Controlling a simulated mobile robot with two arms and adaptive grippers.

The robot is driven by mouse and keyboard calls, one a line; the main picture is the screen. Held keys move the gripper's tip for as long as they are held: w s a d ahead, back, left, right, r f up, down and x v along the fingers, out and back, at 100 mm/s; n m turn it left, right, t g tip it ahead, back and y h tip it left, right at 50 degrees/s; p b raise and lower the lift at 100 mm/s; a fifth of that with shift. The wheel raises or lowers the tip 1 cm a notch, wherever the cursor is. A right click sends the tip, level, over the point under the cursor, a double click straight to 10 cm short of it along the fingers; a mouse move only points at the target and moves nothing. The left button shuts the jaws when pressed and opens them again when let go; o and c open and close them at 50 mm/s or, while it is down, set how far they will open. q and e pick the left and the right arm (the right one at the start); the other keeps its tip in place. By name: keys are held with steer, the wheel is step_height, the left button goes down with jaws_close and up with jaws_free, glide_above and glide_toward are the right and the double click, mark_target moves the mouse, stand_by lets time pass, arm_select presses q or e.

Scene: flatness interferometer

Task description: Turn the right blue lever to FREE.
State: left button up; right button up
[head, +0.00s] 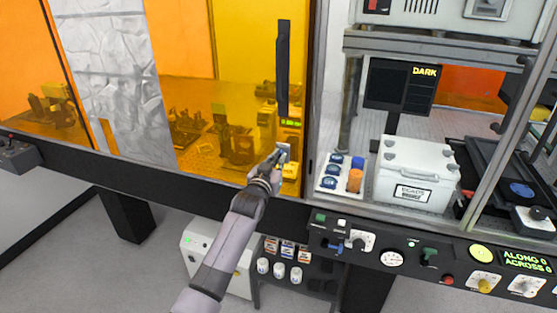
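Small blue parts, which look like levers, sit at the left end of the black front control panel (453,267). The right one of these blue parts (334,248) is small, and its labels and setting cannot be read. My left gripper (282,152) is up and to the left of them, apart from them, in front of the lower right part of the amber window. Its fingers are small and blend with the light parts behind, so I cannot tell whether they are open or hold anything. My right gripper is not in view.
A dark vertical handle (283,65) is on the amber window.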

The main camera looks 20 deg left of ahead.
arm_select(q)
jaws_close()
steer(key=m, duration=1.7)
steer(key=shift+d+f, duration=0.2)
steer(key=shift+f, duration=0.05)
steer(key=shift+m, duration=0.3)
stand_by(0.4)
steer(key=o, duration=0.6)
jaws_free()
